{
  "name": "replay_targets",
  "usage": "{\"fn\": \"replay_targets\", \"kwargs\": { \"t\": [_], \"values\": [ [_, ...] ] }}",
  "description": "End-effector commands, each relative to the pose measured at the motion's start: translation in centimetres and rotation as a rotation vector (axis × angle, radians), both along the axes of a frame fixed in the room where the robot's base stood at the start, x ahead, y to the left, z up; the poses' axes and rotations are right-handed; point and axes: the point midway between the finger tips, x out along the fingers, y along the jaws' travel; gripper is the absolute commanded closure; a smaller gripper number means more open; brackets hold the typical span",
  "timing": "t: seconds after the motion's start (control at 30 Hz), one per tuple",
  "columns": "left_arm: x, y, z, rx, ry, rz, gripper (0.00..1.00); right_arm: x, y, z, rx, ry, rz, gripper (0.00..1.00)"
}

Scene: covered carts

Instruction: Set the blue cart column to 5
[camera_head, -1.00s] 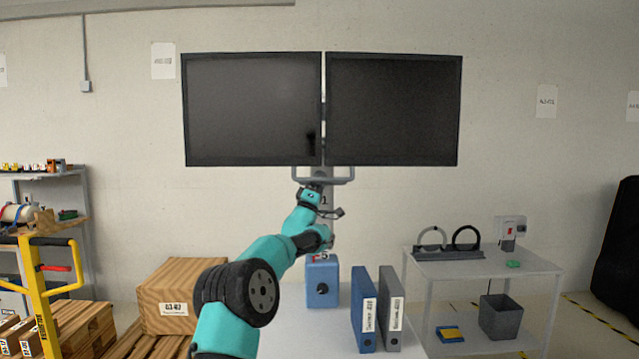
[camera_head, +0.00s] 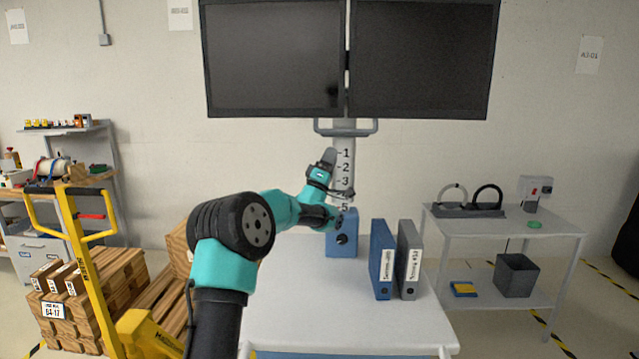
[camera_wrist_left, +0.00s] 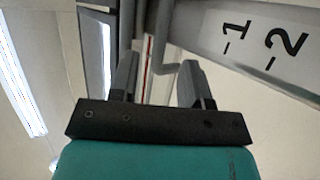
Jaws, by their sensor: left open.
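The blue cart has a white top (camera_head: 290,310) with a blue box (camera_head: 341,246) on it. A grey column (camera_head: 344,150) rises behind the box, marked 1, 2, 3 and, lower, 5; the 4 is hidden by my arm. A grey U-shaped handle (camera_head: 346,132) crosses the column under the monitors. My left gripper (camera_head: 329,157) points up beside the column's left edge, just below the handle. In the left wrist view its open fingers (camera_wrist_left: 158,80) have a grey bar behind the gap; contact cannot be told. The column (camera_wrist_left: 250,42) with 1 and 2 is at right.
Two dark monitors (camera_head: 275,60) top the column. Blue and grey binders (camera_head: 382,262) stand right of the box. A side table (camera_head: 510,225) with a grey bin is at right. A yellow pallet truck (camera_head: 85,262) and wooden boxes are at left. The cart's front top is clear.

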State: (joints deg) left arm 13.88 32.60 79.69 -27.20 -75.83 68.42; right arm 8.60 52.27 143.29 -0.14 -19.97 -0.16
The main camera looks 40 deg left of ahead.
Motion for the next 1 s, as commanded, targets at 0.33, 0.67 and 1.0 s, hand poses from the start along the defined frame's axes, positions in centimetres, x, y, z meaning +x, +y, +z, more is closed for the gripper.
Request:
{"fn": "replay_targets", "kwargs": {
  "t": [0.33,0.67,1.0],
  "values": [
    [-3.9,0.3,-4.6,-0.001,0.003,0.001,0.57,0.0,0.0,0.0,0.0,0.0,0.0,0.57],
    [-5.4,0.3,-6.3,0.0,-0.001,0.0,0.57,0.0,0.0,0.0,0.0,0.0,0.0,0.57],
    [-5.4,0.3,-6.3,0.0,-0.001,0.0,0.57,0.0,0.0,0.0,0.0,0.0,0.0,0.57]
  ]
}}
